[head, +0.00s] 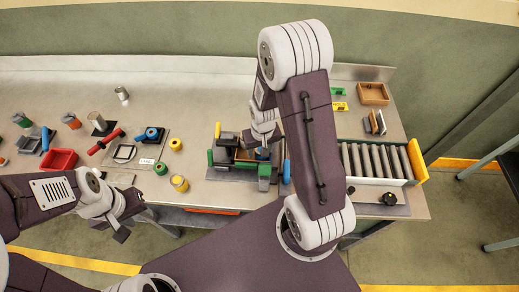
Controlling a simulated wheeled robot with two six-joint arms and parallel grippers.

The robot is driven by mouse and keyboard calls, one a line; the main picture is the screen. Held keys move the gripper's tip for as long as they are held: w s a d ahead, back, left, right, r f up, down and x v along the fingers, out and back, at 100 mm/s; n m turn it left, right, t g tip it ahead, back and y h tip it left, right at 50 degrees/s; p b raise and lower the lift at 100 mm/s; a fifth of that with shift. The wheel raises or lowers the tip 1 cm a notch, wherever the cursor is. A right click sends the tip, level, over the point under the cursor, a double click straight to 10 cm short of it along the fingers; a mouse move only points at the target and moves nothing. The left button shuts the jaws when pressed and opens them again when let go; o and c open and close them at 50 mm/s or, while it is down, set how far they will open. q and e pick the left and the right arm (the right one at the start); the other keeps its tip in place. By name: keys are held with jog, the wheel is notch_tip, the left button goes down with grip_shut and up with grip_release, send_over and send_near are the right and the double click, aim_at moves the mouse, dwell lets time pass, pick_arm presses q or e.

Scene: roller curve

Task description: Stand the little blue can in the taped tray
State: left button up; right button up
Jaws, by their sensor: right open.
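My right gripper (263,143) reaches down over a cluttered fixture in the middle of the bench. It is open. A small blue round-topped thing (262,153), which may be the little blue can, shows just below it among the fixture's parts. I cannot tell whether the fingers are around it or above it. A brown tray (243,156) is partly hidden there by my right gripper and other parts; I cannot make out tape on it. My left gripper (124,214) hangs in front of the bench's near edge, away from these things; its jaws are unclear.
A roller conveyor (376,162) with a yellow end guard (416,160) is at the right. A wooden box (373,93) stands behind it. A red bin (59,160) and several small cans and tools crowd the left.

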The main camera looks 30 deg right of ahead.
jog(key=shift+s+f, duration=0.2)
jog(key=shift+s, duration=0.2)
jog(key=shift+r, duration=0.1)
jog(key=shift+w+r, duration=0.15)
jog(key=shift+r, duration=0.2)
notch_tip(320, 180, up, 12)
jog(key=s, duration=0.1)
jog(key=shift+f+p, duration=0.15)
jog(key=shift+p, duration=0.3)
jog(key=shift+s, duration=0.1)
